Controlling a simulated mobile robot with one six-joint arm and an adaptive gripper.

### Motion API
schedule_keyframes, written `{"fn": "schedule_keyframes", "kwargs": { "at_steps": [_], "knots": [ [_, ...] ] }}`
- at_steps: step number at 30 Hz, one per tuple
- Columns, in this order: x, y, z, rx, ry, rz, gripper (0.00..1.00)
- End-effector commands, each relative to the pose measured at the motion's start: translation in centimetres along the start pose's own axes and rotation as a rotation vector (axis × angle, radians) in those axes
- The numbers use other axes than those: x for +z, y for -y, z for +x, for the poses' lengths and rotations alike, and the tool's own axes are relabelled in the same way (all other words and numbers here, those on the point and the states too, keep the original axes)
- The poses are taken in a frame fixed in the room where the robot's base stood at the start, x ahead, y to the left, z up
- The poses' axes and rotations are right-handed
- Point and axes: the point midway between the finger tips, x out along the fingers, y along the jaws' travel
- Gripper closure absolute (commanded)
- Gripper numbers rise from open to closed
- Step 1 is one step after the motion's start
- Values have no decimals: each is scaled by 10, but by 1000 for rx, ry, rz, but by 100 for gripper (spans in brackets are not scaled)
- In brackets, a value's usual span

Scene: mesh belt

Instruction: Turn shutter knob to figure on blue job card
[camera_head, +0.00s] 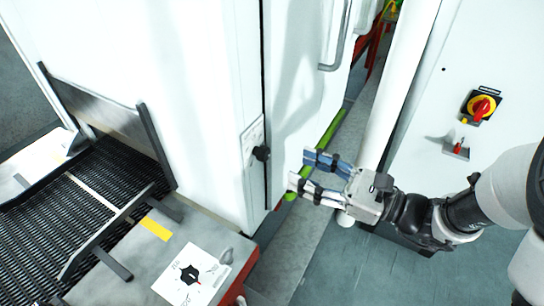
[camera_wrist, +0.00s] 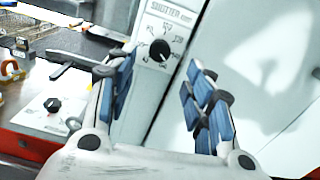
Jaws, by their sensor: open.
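The shutter knob (camera_head: 261,153) is a small black knob on a light plate on the front of the white machine. It shows larger in the wrist view (camera_wrist: 159,50), on the dial plate (camera_wrist: 176,20) headed "SHUTTER", with figures around it too blurred to read. I cannot tell which figure the knob points to. My gripper (camera_head: 302,170) has blue-padded fingers, is open and empty, and is to the right of the knob, apart from it. In the wrist view the knob lies beyond and between the open fingers (camera_wrist: 163,74). I cannot make out a blue job card in either view.
A second black knob (camera_head: 190,274) sits on a white plate on the grey bench by the dark mesh belt (camera_head: 65,210). A yellow strip (camera_head: 155,228) lies nearby. A door handle (camera_head: 338,45) and a red-yellow switch (camera_head: 481,106) are on white panels to the right.

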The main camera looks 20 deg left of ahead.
Motion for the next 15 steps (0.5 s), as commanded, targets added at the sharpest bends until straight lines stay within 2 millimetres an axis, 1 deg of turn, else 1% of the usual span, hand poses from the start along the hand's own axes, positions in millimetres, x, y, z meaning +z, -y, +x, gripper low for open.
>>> {"fn": "schedule_keyframes", "kwargs": {
  "at_steps": [1,6,10,15],
  "knots": [
    [-1,-2,13,7,0,-1,52],
    [-1,-2,48,6,0,-2,52],
    [-1,-1,68,5,0,-1,52],
    [0,0,82,2,-1,0,52]
  ]
}}
